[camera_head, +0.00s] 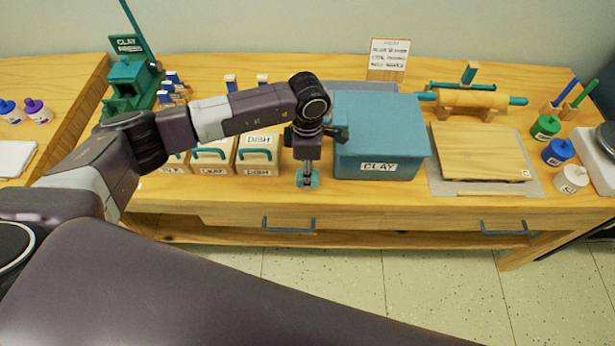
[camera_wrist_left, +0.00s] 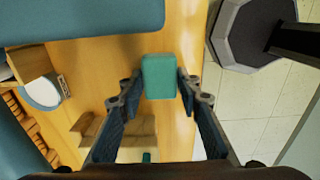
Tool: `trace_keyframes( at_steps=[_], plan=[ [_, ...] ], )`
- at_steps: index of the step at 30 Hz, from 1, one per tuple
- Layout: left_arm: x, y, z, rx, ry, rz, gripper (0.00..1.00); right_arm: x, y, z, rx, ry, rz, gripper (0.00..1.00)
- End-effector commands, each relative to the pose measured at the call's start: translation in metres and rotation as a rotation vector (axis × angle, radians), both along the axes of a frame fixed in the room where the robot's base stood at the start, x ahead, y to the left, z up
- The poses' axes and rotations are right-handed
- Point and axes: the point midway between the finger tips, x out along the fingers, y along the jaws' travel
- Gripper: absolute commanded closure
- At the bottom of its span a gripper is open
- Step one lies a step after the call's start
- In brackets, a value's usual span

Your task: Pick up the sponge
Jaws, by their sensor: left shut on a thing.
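The sponge is a small teal block (camera_wrist_left: 159,77). In the left wrist view it sits between the fingertips of my left gripper (camera_wrist_left: 158,86), which is shut on it. In the head view the sponge (camera_head: 313,179) shows at the tips of my left gripper (camera_head: 307,180), partly covered by the fingers. The gripper points down over the front part of the wooden table (camera_head: 400,197), just left of the blue clay box. I cannot tell whether the sponge touches the table. My right gripper is not in view.
The blue clay box (camera_head: 375,140) stands right of the gripper. Several wooden boxes with teal handles (camera_head: 257,155) stand left of it. A wooden board (camera_head: 480,152), rolling pin (camera_head: 470,99) and paint jars (camera_head: 557,152) lie farther right. Floor (camera_head: 400,290) shows beyond the table's front edge.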

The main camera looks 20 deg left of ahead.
Motion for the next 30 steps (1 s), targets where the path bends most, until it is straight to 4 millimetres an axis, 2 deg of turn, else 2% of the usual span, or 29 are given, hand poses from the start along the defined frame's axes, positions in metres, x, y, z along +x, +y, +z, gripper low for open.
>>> trace_keyframes(
  at_steps=[8,14,17,24,30],
  plan=[
    [0.001,0.000,0.004,-0.001,-0.001,0.000,0.83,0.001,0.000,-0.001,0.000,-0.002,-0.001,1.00],
    [0.002,0.000,0.025,-0.002,-0.006,-0.001,0.83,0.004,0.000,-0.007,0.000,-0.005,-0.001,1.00],
    [0.002,0.000,0.046,-0.001,-0.007,0.000,0.83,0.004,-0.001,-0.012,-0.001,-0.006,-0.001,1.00],
    [0.002,0.000,0.116,-0.001,-0.010,-0.001,0.83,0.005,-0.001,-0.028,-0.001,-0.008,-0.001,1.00],
    [0.001,0.000,0.165,-0.001,-0.005,-0.001,0.83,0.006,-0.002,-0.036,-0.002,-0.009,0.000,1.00]
  ],
)
